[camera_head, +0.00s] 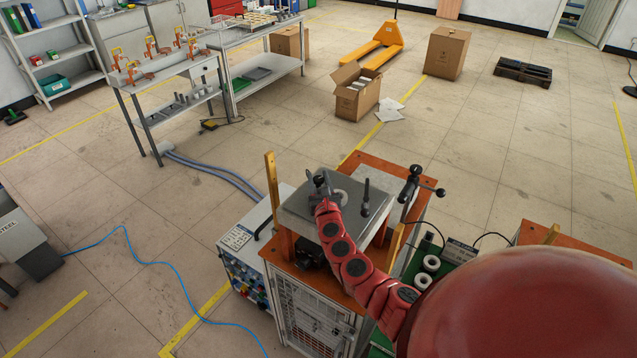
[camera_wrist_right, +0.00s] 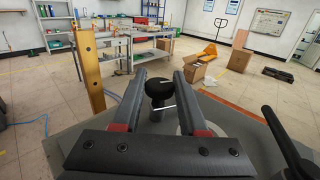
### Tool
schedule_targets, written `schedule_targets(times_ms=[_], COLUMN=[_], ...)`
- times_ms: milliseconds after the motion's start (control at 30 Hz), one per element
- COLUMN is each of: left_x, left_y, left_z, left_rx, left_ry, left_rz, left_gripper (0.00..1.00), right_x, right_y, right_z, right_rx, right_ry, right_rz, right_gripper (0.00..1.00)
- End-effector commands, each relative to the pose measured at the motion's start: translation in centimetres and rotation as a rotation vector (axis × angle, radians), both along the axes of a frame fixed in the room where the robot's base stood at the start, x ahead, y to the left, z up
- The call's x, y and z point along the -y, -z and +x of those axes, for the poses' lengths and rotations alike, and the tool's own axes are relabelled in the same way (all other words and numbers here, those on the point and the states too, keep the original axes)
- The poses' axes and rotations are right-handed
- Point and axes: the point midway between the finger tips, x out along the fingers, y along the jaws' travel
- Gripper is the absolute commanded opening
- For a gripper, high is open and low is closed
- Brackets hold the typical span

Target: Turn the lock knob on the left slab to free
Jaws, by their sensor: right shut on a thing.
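The left slab (camera_head: 296,212) is a flat grey plate on top of an orange-framed machine in the head view; it also fills the lower part of the wrist view (camera_wrist_right: 75,140). The lock knob (camera_wrist_right: 158,90) is black and round, on a short grey stem, with a thin white pointer at its front. My right gripper (camera_wrist_right: 160,78) has its fingers on either side of the knob and is shut on it; it shows small in the head view (camera_head: 321,183). The gripper hides most of the knob in the head view. My left gripper is not in view.
A black upright post (camera_head: 366,196) stands on the slab to the right of my gripper. A black multi-armed handle (camera_head: 412,184) stands farther right. A brass-coloured upright (camera_wrist_right: 89,65) rises at the slab's left edge. White rings (camera_head: 431,263) lie on a green surface at right.

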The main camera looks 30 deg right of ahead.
Motion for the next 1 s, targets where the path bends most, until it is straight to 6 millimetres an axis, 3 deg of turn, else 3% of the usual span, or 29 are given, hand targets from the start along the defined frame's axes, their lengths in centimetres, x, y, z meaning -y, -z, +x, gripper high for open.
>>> schedule_targets(times_ms=[300, 900, 933, 1000], left_x=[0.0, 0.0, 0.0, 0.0], left_y=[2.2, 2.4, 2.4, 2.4], left_z=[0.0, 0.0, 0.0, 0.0], left_rx=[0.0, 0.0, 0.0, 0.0], left_ry=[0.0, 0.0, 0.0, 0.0], left_rz=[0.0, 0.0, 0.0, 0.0], left_gripper=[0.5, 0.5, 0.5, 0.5], right_x=[0.2, 0.0, 0.0, 0.1], right_y=[0.1, -0.2, -0.2, -0.2], right_z=[0.0, 0.1, 0.1, 0.1], right_rx=[0.003, 0.003, 0.003, 0.002], right_ry=[-0.143, -0.184, -0.184, -0.184], right_rz=[-0.001, -0.002, -0.002, -0.002], right_gripper=[0.0, 0.0, 0.44, 0.56])
